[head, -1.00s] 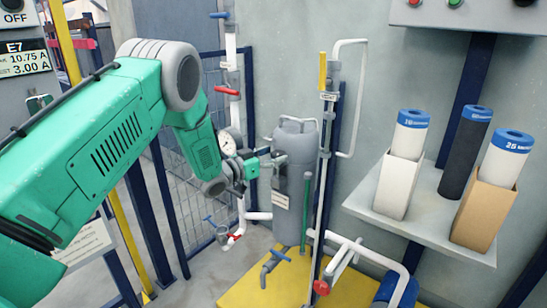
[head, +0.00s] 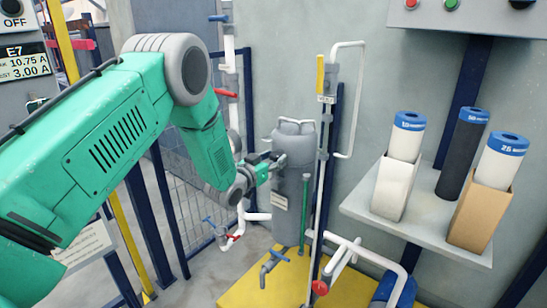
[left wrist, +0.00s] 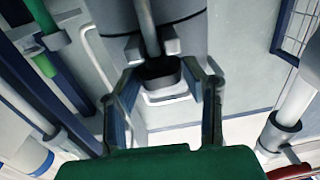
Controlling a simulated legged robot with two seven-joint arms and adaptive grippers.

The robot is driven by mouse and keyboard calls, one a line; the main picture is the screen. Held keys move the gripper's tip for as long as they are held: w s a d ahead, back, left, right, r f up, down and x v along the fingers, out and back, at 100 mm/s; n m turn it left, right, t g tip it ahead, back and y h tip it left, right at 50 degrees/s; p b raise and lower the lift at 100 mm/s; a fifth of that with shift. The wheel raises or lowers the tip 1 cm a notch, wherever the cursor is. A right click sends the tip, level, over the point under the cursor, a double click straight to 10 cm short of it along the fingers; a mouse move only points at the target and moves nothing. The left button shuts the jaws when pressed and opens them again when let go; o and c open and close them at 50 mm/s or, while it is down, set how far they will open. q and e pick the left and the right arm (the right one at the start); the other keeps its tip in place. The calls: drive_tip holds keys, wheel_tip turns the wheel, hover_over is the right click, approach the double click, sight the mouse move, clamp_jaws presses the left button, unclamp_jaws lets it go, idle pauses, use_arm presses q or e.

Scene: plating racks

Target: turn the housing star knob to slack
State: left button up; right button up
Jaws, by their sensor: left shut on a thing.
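The housing (head: 292,196) is a tall grey cylinder with a pale label, standing at the wall in the head view. Its grey side (left wrist: 187,12) fills the top of the left wrist view. My left gripper (head: 277,162) reaches the upper part of the housing from the left. My right gripper is not in view.
A white upright pipe with a yellow handle (head: 320,72) stands just right of the housing. Pipes with red handles (head: 225,93) and a mesh fence are left. A shelf (head: 430,228) with filter cartridges is at right. A yellow floor plate (head: 247,291) lies below.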

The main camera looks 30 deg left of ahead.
use_arm(q)
drive_tip(key=n+y, duration=0.1)
drive_tip(key=y, duration=0.1)
drive_tip(key=n+y, duration=0.1)
drive_tip(key=y, duration=0.1)
drive_tip(key=n+g+y, duration=0.1)
drive_tip(key=y, duration=0.1)
drive_tip(key=shift+w+d+r+n, duration=0.1)
drive_tip(key=shift+d+r+n, duration=0.1)
drive_tip(key=shift+d+n, duration=0.15)
drive_tip(key=shift+r+n+g+y, duration=0.1)
drive_tip(key=shift+n+g+y, duration=0.5)
drive_tip(key=shift+n+y, duration=0.7)
drive_tip(key=shift+w+y, duration=0.1)
drive_tip(key=shift+y, duration=0.4)
drive_tip(key=o, duration=1.2)
drive_tip(key=shift+c, duration=0.2)
drive_tip(key=shift+d, duration=0.1)
drive_tip(key=shift+s+d+f, duration=0.2)
drive_tip(key=shift+s, duration=0.2)
drive_tip(key=v, duration=1.1)
